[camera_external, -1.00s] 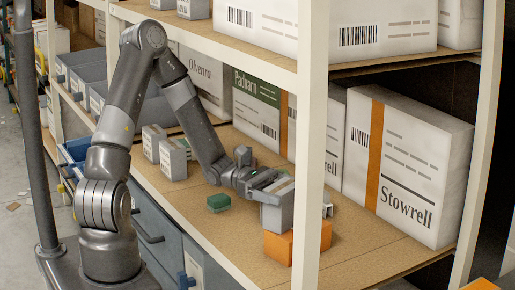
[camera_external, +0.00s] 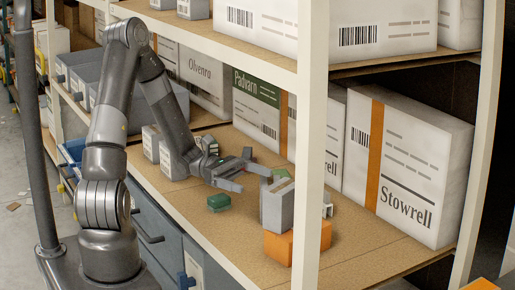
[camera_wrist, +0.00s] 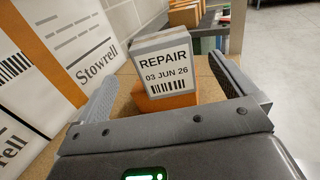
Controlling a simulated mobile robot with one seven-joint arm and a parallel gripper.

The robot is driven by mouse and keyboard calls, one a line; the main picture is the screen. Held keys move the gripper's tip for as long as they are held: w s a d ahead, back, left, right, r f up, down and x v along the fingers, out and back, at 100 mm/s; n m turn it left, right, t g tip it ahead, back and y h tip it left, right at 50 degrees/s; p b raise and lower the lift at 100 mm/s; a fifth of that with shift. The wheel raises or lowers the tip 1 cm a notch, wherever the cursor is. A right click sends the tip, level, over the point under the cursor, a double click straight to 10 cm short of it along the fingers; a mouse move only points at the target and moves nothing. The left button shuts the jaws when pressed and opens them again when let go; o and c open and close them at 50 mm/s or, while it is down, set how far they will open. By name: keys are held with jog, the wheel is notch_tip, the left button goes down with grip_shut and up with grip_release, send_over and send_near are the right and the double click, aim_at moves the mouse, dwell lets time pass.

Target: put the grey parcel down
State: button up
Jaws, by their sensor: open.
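The grey parcel (camera_external: 278,205) stands upright on top of an orange box (camera_external: 281,245) on the shelf board. In the wrist view the grey parcel (camera_wrist: 164,62) shows a white label reading "REPAIR 03 JUN 26", with the orange box (camera_wrist: 166,100) under it. My gripper (camera_external: 253,176) is open and empty, to the left of the parcel and apart from it. In the wrist view its two fingers stand wide on either side, with the parcel ahead between them.
A small green box (camera_external: 219,203) lies on the board left of the orange box. Large white Stowrell (camera_external: 415,165) and Padvarn (camera_external: 256,105) cartons line the back. A white rack post (camera_external: 312,150) stands in front, close to the parcel's right. Bare board lies left of the orange box.

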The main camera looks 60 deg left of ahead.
jog(key=s+d+r+m+g+y, duration=0.4)
jog(key=s+d+m+g+y, duration=0.3)
jog(key=s+m, duration=0.4)
jog(key=s+a+r+m+t+y, duration=0.1)
jog(key=s+r+m+t+y, duration=0.2)
jog(key=r+m+y, duration=0.1)
jog(key=s+a+r+m+t+y, duration=0.2)
jog(key=s+r+m+y, duration=0.1)
jog(key=r+m+y, duration=0.2)
notch_tip(320, 180, up, 4)
jog(key=shift+f+m+t+y, duration=0.15)
jog(key=shift+m+t+y, duration=0.2)
jog(key=shift+m, duration=0.85)
